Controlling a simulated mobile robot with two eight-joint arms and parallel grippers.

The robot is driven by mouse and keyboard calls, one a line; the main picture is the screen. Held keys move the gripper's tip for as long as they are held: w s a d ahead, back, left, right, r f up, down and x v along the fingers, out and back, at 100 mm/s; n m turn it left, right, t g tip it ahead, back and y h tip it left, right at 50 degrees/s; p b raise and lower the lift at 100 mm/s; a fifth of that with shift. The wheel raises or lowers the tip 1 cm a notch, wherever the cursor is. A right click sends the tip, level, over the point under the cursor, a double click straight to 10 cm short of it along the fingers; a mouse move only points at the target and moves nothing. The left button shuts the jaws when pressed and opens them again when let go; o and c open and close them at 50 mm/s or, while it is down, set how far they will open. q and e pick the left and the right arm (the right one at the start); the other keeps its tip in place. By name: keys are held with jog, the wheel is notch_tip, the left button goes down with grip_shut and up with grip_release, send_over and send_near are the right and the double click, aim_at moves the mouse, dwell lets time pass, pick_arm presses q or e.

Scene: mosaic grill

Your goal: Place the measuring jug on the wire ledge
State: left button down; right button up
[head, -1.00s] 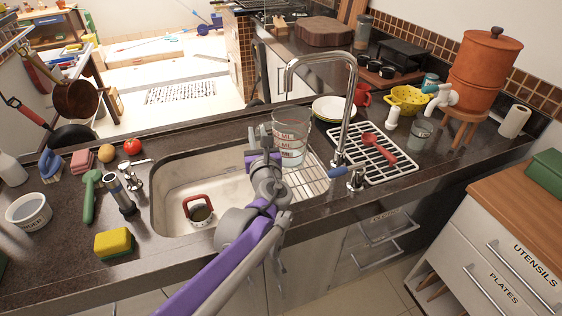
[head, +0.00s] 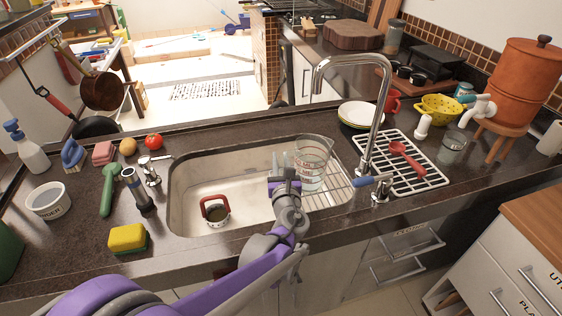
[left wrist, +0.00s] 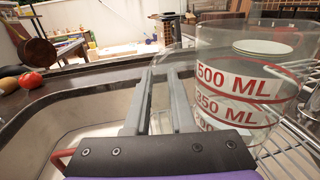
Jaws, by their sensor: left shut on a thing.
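The clear measuring jug (head: 313,165) with red markings stands upright over the right part of the sink. In the left wrist view the jug (left wrist: 245,80) fills the right side, with its 500 ML mark facing me. My left gripper (head: 284,168) is shut on the jug's clear handle at the jug's left side; its fingers (left wrist: 158,98) also show in the left wrist view. The wire ledge (head: 338,194) spans the sink's right end, below the jug. I cannot tell whether the jug's base touches it. My right gripper is not in view.
The faucet (head: 378,120) rises just right of the jug. A drying rack (head: 425,178) with a red spoon (head: 404,157) lies beyond it. A red-handled strainer (head: 215,212) sits in the sink. A yellow sponge (head: 128,238) is on the front counter.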

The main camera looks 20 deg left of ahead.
pick_arm(q)
jog(key=shift+f, duration=0.1)
jog(key=c, duration=0.8)
grip_release()
jog(key=shift+o, duration=0.2)
jog(key=shift+s, duration=0.1)
jog(key=v, duration=1.1)
jog(key=shift+s+d, duration=0.2)
jog(key=shift+s, duration=0.15)
